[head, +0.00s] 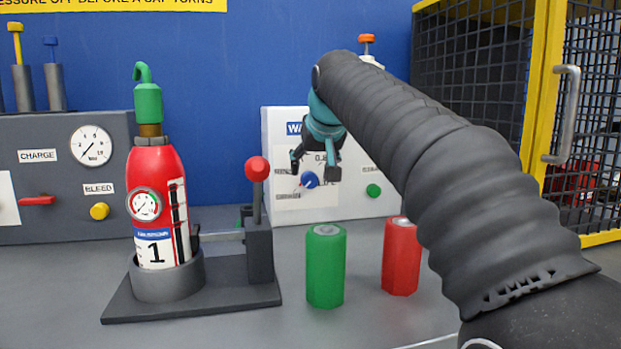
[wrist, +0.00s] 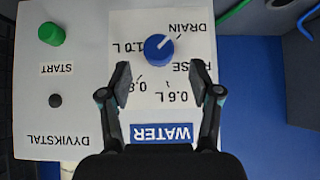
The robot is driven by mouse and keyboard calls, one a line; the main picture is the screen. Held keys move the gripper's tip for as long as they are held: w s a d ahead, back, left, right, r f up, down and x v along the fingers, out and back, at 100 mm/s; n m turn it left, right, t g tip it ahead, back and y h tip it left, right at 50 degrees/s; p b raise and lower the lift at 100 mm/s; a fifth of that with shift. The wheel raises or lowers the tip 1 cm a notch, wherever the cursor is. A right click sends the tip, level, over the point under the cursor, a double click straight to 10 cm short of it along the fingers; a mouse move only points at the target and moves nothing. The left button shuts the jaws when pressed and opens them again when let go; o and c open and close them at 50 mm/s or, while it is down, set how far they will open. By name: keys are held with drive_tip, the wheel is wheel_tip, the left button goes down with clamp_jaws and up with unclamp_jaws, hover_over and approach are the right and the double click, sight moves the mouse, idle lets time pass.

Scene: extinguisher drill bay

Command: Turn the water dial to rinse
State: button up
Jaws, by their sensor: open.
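The water dial is a round blue knob (wrist: 158,48) with a white pointer line, on the white WATER panel (wrist: 75,100). In the wrist view the panel is upside down, and the pointer line slants up and right, toward the DRAIN label (wrist: 190,28). The RINSE label (wrist: 193,67) is partly hidden by a fingertip. My gripper (wrist: 160,80) is open and empty, its fingertips apart on either side below the knob in that view. In the head view the blue knob (head: 309,180) shows just below my gripper (head: 314,166). I cannot tell whether they touch.
A green START button (wrist: 51,34) is on the same panel. On the bench stand a red extinguisher (head: 157,175) in a holder with a red-knobbed lever (head: 257,169), a green cylinder (head: 326,268) and a red cylinder (head: 401,260). A yellow-framed mesh cage (head: 545,95) is at right.

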sight(311, 175)
drive_tip(key=shift+x, duration=2.25)
drive_tip(key=c, duration=1.1)
drive_tip(key=shift+c, duration=0.2)
